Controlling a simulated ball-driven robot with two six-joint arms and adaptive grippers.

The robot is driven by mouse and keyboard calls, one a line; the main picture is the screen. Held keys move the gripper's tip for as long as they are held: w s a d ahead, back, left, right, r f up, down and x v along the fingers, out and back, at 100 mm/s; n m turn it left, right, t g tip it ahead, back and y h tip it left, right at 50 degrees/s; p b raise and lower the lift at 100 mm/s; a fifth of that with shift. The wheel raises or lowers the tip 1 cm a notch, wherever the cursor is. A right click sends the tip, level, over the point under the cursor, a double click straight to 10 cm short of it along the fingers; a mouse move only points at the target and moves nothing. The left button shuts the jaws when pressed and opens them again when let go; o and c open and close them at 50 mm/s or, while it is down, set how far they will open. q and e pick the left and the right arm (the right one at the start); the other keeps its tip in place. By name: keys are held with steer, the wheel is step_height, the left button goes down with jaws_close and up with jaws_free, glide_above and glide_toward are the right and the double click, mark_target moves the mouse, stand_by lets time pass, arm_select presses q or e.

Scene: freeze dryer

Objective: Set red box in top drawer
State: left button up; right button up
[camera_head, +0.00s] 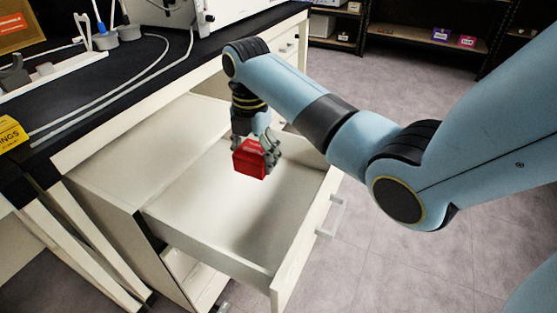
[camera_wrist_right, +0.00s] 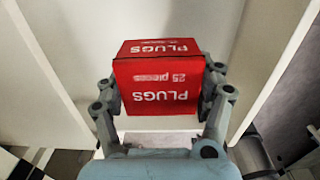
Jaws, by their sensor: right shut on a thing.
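The red box (camera_head: 250,160) is held in my right gripper (camera_head: 257,146) over the open top drawer (camera_head: 200,215). The right wrist view shows the box (camera_wrist_right: 157,85) with "PLUGS 25 pieces" printed on it, upside down in that view. The fingers of my right gripper (camera_wrist_right: 160,95) press on its two sides. The box appears to hang above the drawer floor, inside the drawer's outline. The drawer is pulled out and its visible floor is bare. My left gripper is not in view.
A black worktop (camera_head: 110,85) with cables and a yellow box (camera_head: 11,134) lies above the drawers at left. The drawer handle (camera_head: 331,216) faces the open grey floor (camera_head: 400,265). Shelves (camera_head: 400,38) with small boxes stand at the back.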

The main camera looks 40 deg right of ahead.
steer(key=shift+s+d+f+b, duration=0.1)
steer(key=shift+s+f+b, duration=0.15)
steer(key=shift+f, duration=0.3)
steer(key=shift+s+f+b, duration=0.15)
steer(key=shift+f+b, duration=0.05)
steer(key=shift+f, duration=0.3)
steer(key=shift+f+b, duration=0.3)
steer(key=b, duration=0.3)
glide_above(260, 205)
step_height(260, 205, down, 6)
steer(key=shift+f, duration=0.2)
step_height(260, 205, down, 4)
steer(key=shift+f+b, duration=0.1)
steer(key=shift+b, duration=0.4)
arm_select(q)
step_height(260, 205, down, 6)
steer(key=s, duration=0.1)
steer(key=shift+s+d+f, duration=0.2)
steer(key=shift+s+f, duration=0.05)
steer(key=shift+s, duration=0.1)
arm_select(e)
steer(key=shift+r, duration=0.2)
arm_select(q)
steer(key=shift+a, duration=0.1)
arm_select(e)
steer(key=shift+f, duration=0.1)
steer(key=o, duration=1.3)
steer(key=shift+c, duration=0.2)
